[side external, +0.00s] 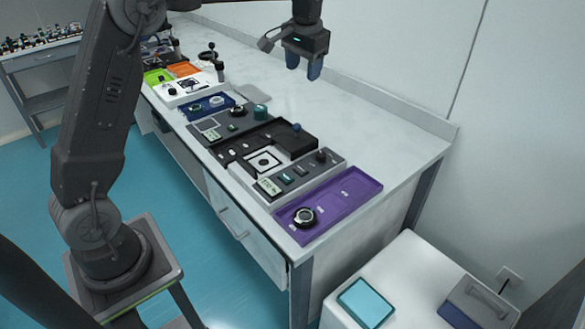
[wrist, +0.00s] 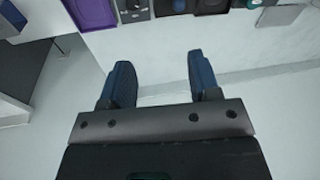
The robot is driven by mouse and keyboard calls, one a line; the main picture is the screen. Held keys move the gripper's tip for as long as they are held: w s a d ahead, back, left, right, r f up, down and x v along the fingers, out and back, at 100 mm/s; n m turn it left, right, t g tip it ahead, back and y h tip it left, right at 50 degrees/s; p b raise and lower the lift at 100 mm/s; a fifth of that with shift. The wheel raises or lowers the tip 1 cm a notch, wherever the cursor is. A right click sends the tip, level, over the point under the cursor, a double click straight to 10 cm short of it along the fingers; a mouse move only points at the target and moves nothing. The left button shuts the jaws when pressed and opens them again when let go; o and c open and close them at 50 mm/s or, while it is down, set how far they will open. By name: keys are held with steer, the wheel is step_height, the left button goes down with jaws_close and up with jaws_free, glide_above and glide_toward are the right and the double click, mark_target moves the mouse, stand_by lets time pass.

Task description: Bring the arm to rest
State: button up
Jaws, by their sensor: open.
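My gripper (side external: 304,70) hangs above the back part of the white bench in the side external view, fingers pointing down. Its two blue fingers are apart with nothing between them. The wrist view also shows the open gripper (wrist: 160,82), with bare white bench top and the wall side beyond the fingers. It touches nothing that I can see.
The bench top (side external: 375,135) is clear at the back right. A purple tray (side external: 345,197) with a round black part, grey instrument modules (side external: 285,178), a blue tray (side external: 212,106) and orange and green pieces line the front edge. A white cabinet (side external: 405,275) stands at lower right.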

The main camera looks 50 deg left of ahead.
steer(key=s+d+r+m+t, duration=0.1)
steer(key=s+d+r, duration=0.25)
steer(key=s, duration=0.45)
steer(key=s+d+r+t, duration=0.15)
steer(key=s+d, duration=0.25)
steer(key=s, duration=0.4)
steer(key=s+d+f+t+h, duration=0.1)
steer(key=s+d+f, duration=0.1)
steer(key=s, duration=0.5)
steer(key=s+d+f+t, duration=0.1)
steer(key=s+d+f, duration=0.1)
steer(key=s+f, duration=0.2)
steer(key=s, duration=0.3)
steer(key=shift+s+m+h, duration=0.3)
steer(key=shift+s+h, duration=0.1)
